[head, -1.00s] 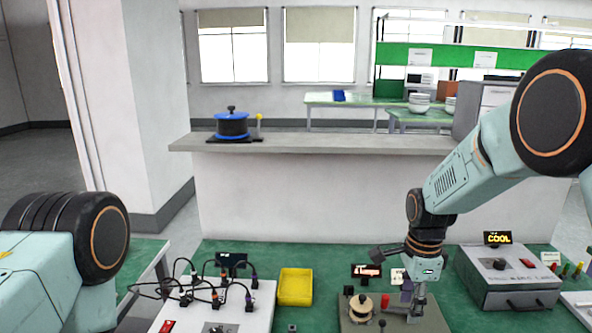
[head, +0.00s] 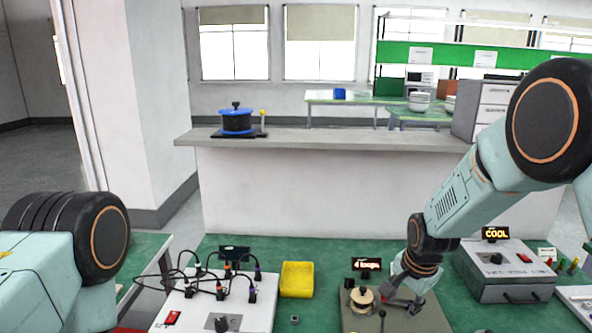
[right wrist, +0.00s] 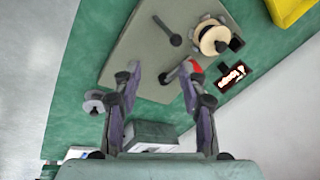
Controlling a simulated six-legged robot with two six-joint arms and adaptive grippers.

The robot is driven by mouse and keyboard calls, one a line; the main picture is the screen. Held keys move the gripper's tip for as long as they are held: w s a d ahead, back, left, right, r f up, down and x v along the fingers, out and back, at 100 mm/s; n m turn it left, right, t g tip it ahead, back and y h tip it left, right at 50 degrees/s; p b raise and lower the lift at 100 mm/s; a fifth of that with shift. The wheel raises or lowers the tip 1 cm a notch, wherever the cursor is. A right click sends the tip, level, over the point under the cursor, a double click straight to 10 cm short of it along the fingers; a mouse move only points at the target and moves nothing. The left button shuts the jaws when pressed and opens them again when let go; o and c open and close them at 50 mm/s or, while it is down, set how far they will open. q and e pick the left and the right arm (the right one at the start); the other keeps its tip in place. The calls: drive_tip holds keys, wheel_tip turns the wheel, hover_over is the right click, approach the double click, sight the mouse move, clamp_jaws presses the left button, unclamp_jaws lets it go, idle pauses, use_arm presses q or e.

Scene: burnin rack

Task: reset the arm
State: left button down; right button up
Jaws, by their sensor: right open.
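My right gripper (head: 402,305) hangs low over the right part of a grey-brown base plate (head: 352,322) on the green bench. A dark ball-topped lever (right wrist: 170,32) stands on the plate too. My left arm enters at the left, but its gripper is out of view.
A white panel (head: 257,318) with black cables stands left of the plate, and a yellow bin (head: 297,279) stands between them. A small display (head: 367,264) stands behind the plate. A grey box (head: 499,272) with a COOL display (head: 495,233) stands to the right.

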drive_tip(key=s+f+n+g+b, duration=0.1)
drive_tip(key=s+f+n+b, duration=0.2)
drive_tip(key=s+f, duration=0.6)
drive_tip(key=s+f+n+g+b, duration=0.1)
drive_tip(key=s+f+n+b, duration=0.3)
drive_tip(key=s+f, duration=0.6)
drive_tip(key=s+f+n+g+b, duration=0.1)
drive_tip(key=s+f+n+b, duration=0.3)
drive_tip(key=s, duration=1.8)
wheel_tip(320, 180, down, 5)
drive_tip(key=shift+s+a+f+b, duration=0.15)
drive_tip(key=shift+s+f+b, duration=0.05)
drive_tip(key=shift+b, duration=0.3)
drive_tip(key=shift+s, duration=0.2)
drive_tip(key=shift+w, duration=0.2)
drive_tip(key=shift+s, duration=0.15)
